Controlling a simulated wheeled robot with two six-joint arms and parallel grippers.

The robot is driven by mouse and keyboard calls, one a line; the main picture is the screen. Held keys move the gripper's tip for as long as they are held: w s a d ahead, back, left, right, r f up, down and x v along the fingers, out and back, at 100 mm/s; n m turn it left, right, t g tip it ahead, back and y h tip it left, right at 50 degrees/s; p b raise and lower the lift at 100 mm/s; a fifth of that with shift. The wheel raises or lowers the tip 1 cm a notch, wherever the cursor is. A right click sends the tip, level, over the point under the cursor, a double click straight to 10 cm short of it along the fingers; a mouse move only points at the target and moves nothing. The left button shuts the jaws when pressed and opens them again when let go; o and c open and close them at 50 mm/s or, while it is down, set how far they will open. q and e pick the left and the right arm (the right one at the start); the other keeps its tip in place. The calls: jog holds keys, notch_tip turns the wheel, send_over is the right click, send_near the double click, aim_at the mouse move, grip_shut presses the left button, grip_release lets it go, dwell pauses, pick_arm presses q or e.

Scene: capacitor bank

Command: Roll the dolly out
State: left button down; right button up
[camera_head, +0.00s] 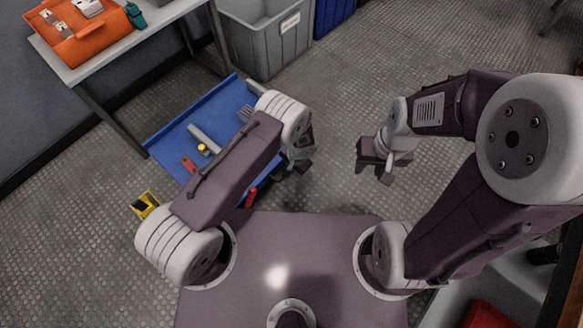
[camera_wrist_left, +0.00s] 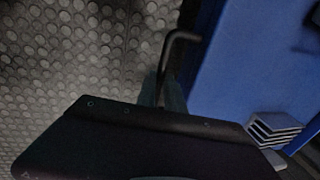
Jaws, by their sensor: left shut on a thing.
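The dolly is a low blue platform (camera_head: 222,108) on the floor at the upper left in the head view, partly under the table and partly hidden by my left arm. Its blue deck (camera_wrist_left: 225,70) fills the right of the left wrist view. A dark bent rod (camera_wrist_left: 174,55) stands beside its edge, its top turned towards the deck. My left gripper (camera_head: 301,165) is at the dolly's right side, shut on the rod, though its fingertips are hard to make out. My right gripper (camera_head: 374,172) is open and empty above bare floor to the right.
A grey bar (camera_head: 206,140) and a red piece (camera_head: 188,163) lie on the deck. A table (camera_head: 150,32) with an orange case (camera_head: 85,32) stands behind. A grey bin (camera_head: 265,45) and a yellow object (camera_head: 145,206) are on the floor. The floor at centre right is clear.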

pick_arm(q)
jog(key=shift+s+d, duration=0.2)
jog(key=c, duration=1.5)
grip_release()
jog(key=shift+o, duration=0.2)
jog(key=shift+r, duration=0.1)
notch_tip(320, 180, up, 9)
jog(key=s+d+p, duration=0.1)
jog(key=p, duration=0.5)
jog(key=shift+d, duration=0.2)
jog(key=shift+f, duration=0.2)
